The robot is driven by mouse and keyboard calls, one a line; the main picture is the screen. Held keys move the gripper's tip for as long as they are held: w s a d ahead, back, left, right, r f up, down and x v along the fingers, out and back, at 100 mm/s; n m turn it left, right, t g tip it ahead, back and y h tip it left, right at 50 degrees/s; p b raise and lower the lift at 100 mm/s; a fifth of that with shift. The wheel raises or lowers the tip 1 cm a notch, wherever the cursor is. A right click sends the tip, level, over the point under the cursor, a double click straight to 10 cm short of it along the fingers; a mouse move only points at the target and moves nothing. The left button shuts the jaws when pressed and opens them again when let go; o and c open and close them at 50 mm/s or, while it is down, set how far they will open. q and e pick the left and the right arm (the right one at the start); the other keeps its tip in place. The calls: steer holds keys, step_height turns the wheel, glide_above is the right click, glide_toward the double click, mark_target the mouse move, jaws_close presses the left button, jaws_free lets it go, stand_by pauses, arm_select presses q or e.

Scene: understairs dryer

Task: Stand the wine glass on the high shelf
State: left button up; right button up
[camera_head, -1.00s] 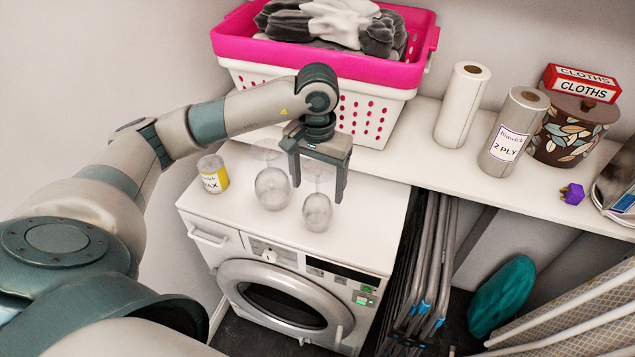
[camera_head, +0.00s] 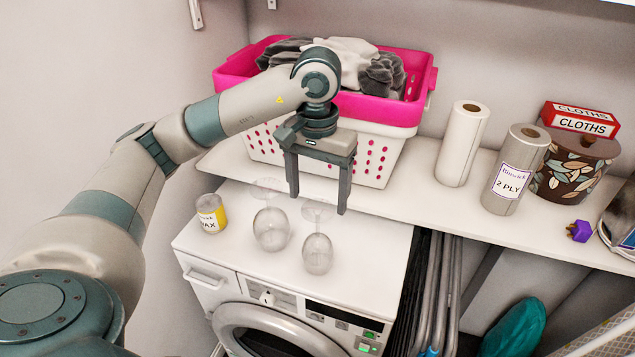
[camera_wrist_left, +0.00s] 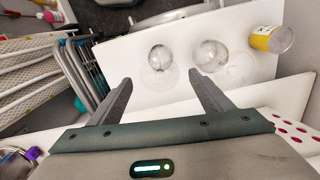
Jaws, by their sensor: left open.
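Two clear wine glasses, a left one (camera_head: 271,229) and a right one (camera_head: 317,254), stand on the white dryer top (camera_head: 370,262). They appear upside down, bowls low and feet up. My left gripper (camera_head: 318,204) is open and empty, fingers pointing down, by the right glass's foot in the head view. In the left wrist view, the right glass (camera_wrist_left: 159,58) shows beyond and between the fingertips (camera_wrist_left: 160,78); I cannot tell the exact height gap. The other glass (camera_wrist_left: 210,55) is beside it. A white edge at the top right (camera_head: 600,4) may be the high shelf. My right gripper is out of view.
A yellow-labelled wax jar (camera_head: 211,213) stands left of the glasses. Behind, a lower shelf (camera_head: 400,205) holds a pink and white laundry basket (camera_head: 375,110), two paper rolls (camera_head: 463,143), a leaf-patterned tin (camera_head: 575,170) and a cloths box (camera_head: 580,119). Folded racks (camera_head: 440,290) stand right of the dryer.

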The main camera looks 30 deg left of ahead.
arm_select(q)
steer(key=shift+r, duration=1.65)
